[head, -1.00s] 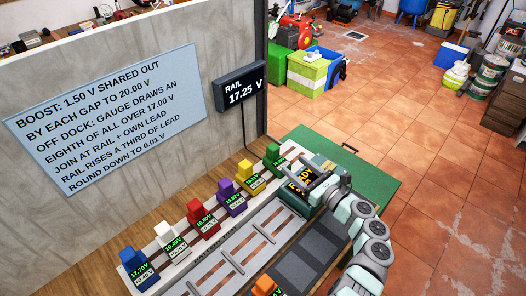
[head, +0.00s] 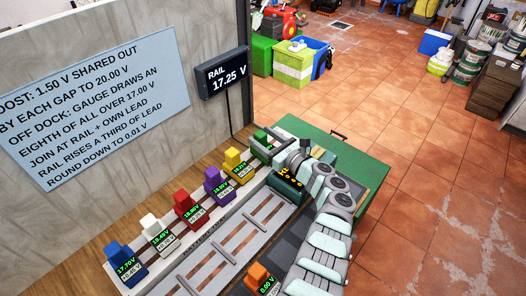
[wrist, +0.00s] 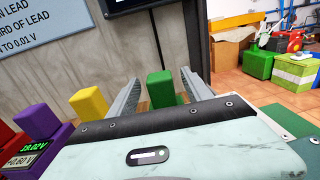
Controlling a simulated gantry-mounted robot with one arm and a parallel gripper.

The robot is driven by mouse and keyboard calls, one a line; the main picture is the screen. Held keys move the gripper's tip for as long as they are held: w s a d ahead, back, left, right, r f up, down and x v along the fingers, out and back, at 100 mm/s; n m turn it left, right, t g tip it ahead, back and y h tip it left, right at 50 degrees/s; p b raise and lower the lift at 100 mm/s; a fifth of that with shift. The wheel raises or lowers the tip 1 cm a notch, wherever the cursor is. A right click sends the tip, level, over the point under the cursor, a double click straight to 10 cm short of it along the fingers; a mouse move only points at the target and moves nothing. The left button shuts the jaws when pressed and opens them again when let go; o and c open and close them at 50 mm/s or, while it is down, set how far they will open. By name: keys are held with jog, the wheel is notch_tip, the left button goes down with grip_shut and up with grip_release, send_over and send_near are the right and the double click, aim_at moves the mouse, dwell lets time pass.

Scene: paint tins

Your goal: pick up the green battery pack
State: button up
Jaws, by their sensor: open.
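The green battery pack (head: 261,136) stands at the far end of the row of packs on the pale rack. My gripper (head: 262,150) is close to it with open fingers, partly covering it in the head view. In the wrist view the green block (wrist: 160,88) shows between the two grey fingers of my gripper (wrist: 161,76), with gaps on both sides. Its lower part and its label are hidden behind my gripper's body. I cannot tell whether a finger touches it.
The yellow pack (head: 238,167) is the close neighbour, then purple (head: 216,187), red (head: 189,210), white (head: 158,236) and blue (head: 124,262) packs. An orange pack (head: 259,277) reads 0.00 V. The rail display (head: 223,74) reads 17.25 V. A grey wall stands behind.

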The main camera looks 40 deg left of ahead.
jog(key=shift+c, duration=0.2)
grip_shut()
dwell(0.4)
jog(key=shift+r, duration=0.1)
dwell(0.6)
